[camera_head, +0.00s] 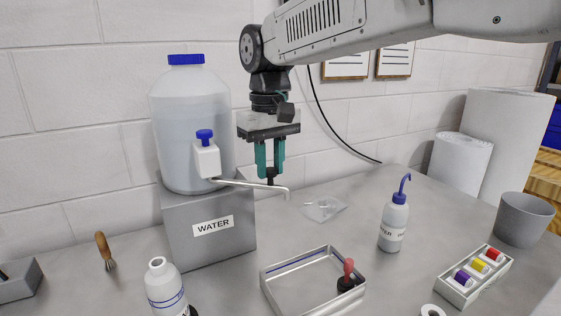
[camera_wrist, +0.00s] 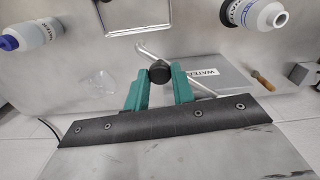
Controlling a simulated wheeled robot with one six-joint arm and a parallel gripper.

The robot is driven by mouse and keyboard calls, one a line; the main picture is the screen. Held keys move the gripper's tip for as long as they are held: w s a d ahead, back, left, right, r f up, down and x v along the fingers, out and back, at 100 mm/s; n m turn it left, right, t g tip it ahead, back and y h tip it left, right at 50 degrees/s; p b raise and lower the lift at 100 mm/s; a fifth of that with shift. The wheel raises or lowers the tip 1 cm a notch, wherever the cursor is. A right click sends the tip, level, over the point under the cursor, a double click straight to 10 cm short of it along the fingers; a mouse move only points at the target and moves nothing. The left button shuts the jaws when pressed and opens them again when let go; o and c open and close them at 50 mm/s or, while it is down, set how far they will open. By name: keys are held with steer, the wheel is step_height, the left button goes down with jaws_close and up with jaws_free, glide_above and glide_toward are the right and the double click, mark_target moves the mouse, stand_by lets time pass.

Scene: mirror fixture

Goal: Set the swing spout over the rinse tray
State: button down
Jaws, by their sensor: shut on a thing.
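The swing spout (camera_head: 255,185) is a thin metal tube running right from the tap of a large water container (camera_head: 190,125). Its bent tip hangs above the bench. My gripper (camera_head: 270,172), with green fingers, points down and is shut on the spout's black knob (camera_head: 271,180). The wrist view shows this knob (camera_wrist: 159,71) between the fingers and the spout tube (camera_wrist: 155,52) beyond it. The rinse tray (camera_head: 290,263) is a shallow metal tray on the bench in front. In the wrist view, the spout tip appears just short of the tray's near rim (camera_wrist: 140,33).
A dark stamp with a red handle (camera_head: 348,270) is at the tray's right end. A white bottle (camera_head: 165,288) stands left of the tray, a wash bottle (camera_head: 393,225) to its right. A clear bag (camera_head: 323,208) lies behind the tray. The container rests on a grey box (camera_head: 190,240).

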steer(key=shift+r, duration=0.1)
steer(key=c, duration=1.2)
jaws_free()
step_height(320, 180, up, 8)
steer(key=shift+f, duration=0.15)
steer(key=shift+w+a+f, duration=0.1)
steer(key=shift+w+f, duration=0.05)
steer(key=shift+f, duration=0.05)
steer(key=s+d+f+m, duration=0.2)
steer(key=s+d+f, duration=0.3)
steer(key=s+d, duration=0.3)
steer(key=s+d+f+m+t, duration=0.1)
steer(key=s+d+f+m, duration=0.2)
steer(key=d, duration=1.1)
steer(key=s+d+f+m, duration=0.2)
steer(key=s+d+f, duration=0.6)
steer(key=s+d, duration=0.3)
steer(key=shift+s+d+f+m, duration=0.15)
steer(key=shift+s+f, duration=0.05)
steer(key=shift+s, duration=0.9)
steer(key=shift+s+d+f+m, duration=0.15)
steer(key=shift+s, duration=0.9)
